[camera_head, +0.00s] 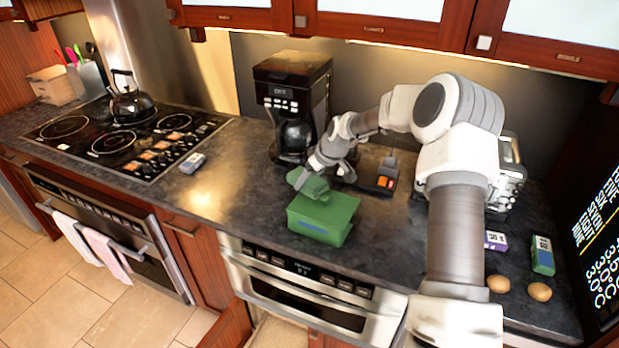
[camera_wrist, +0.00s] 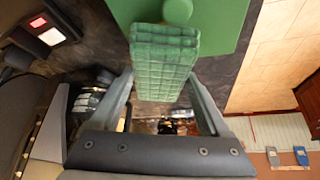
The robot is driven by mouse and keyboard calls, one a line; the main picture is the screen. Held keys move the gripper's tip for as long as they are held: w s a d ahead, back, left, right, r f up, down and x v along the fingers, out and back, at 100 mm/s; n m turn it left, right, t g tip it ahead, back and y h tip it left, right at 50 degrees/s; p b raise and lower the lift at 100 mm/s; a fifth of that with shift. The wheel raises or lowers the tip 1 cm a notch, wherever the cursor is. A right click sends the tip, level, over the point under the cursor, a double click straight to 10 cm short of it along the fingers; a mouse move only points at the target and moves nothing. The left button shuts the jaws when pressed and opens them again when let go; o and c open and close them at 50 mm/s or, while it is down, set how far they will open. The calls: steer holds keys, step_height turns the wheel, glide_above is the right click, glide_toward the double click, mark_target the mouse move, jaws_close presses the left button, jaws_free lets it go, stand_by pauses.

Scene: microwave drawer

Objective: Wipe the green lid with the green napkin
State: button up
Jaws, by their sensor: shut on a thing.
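The green lid (camera_head: 335,207) tops a green box on the counter, just in front of the coffee maker. In the wrist view the lid (camera_wrist: 222,25) fills the top, with a round green knob (camera_wrist: 177,10) on it. My gripper (camera_head: 318,178) is over the lid's back-left part. In the wrist view my gripper (camera_wrist: 163,82) is shut on the green napkin (camera_wrist: 163,50), a thick quilted block between its fingers. The napkin's far end lies in front of the knob. I cannot tell whether the napkin touches the lid.
A black coffee maker (camera_head: 292,105) stands close behind the lid. A black device with an orange display (camera_head: 387,175) is to its right. The stove (camera_head: 125,140) with a kettle (camera_head: 132,103) is at left.

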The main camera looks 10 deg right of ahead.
mark_target(324, 184)
steer(key=shift+f+b, duration=0.85)
steer(key=shift+f, duration=0.15)
steer(key=shift+s+d+r+b, duration=0.1)
steer(key=shift+s+d+b, duration=0.1)
steer(key=shift+s+d, duration=0.5)
steer(key=shift+s+d+b, duration=0.15)
steer(key=shift+s+d, duration=0.35)
steer(key=shift+d, duration=0.35)
steer(key=shift+b, duration=0.35)
steer(key=shift+w+a+f+b, duration=0.1)
steer(key=shift+w+a+b, duration=0.15)
steer(key=shift+w+a, duration=0.45)
steer(key=shift+w+a+f+b, duration=0.15)
steer(key=shift+w+a, duration=0.3)
steer(key=shift+a, duration=0.45)
steer(key=shift+r+p, duration=1.45)
steer(key=shift+r, duration=1.7)
